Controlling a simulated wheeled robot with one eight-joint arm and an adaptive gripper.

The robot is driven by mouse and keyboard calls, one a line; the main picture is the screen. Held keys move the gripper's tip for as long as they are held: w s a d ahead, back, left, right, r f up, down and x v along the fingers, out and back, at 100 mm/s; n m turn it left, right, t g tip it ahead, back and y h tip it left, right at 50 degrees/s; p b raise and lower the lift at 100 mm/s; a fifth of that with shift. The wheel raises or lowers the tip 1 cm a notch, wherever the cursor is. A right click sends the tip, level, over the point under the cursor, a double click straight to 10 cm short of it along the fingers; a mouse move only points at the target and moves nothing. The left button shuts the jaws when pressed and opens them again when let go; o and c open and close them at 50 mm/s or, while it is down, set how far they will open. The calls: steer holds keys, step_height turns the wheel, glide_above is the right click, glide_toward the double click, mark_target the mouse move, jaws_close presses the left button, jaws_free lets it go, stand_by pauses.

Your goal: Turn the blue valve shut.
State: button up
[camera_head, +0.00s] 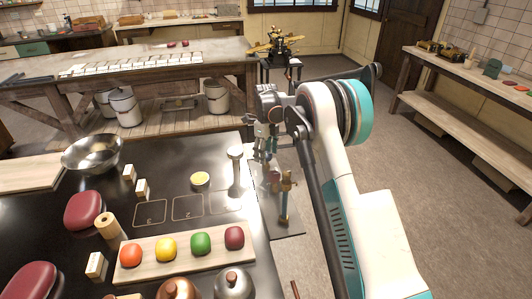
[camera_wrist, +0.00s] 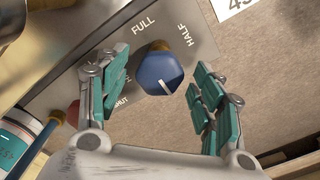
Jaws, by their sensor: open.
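The blue valve (camera_wrist: 160,74) is a faceted knob on a grey plate (camera_wrist: 195,40) in the wrist view. A short white mark on it points to the lower right. The words FULL and HALF are printed above and to the upper right of it. A partly covered word ending in "UT" is at the lower left, behind a finger. My gripper (camera_wrist: 156,78) is open, with teal-padded fingers on either side of the valve; I see no clear contact. In the head view my gripper (camera_head: 264,140) is beyond the black table's right edge, and I cannot make out the valve there.
In the head view, a brass fitting (camera_head: 286,182) stands close below my gripper. The black table (camera_head: 150,180) holds a fruit board and steel bowl (camera_head: 92,153). Floor at right is clear.

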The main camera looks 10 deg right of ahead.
step_height(320, 180, up, 12)
stand_by(0.6)
steer(key=s+r+n+t+b, duration=0.1)
steer(key=s+r+n, duration=0.4)
steer(key=s, duration=0.3)
steer(key=s+r+n+t, duration=0.1)
steer(key=s+r+n, duration=0.3)
steer(key=s, duration=0.3)
steer(key=s+r+n+t+b, duration=0.1)
steer(key=s+r+n+t, duration=0.1)
steer(key=s+r+n, duration=0.45)
steer(key=s+f+n+t, duration=0.1)
steer(key=s+f+n, duration=0.2)
steer(key=s, duration=0.5)
steer(key=s+f+n+t+b, duration=0.1)
steer(key=s+f+n, duration=0.3)
steer(key=s, duration=0.4)
steer(key=s+f+n+t, duration=0.1)
steer(key=s+f+n, duration=0.3)
steer(key=s, duration=0.5)
steer(key=shift+d+n, duration=0.15)
steer(key=shift+n, duration=0.2)
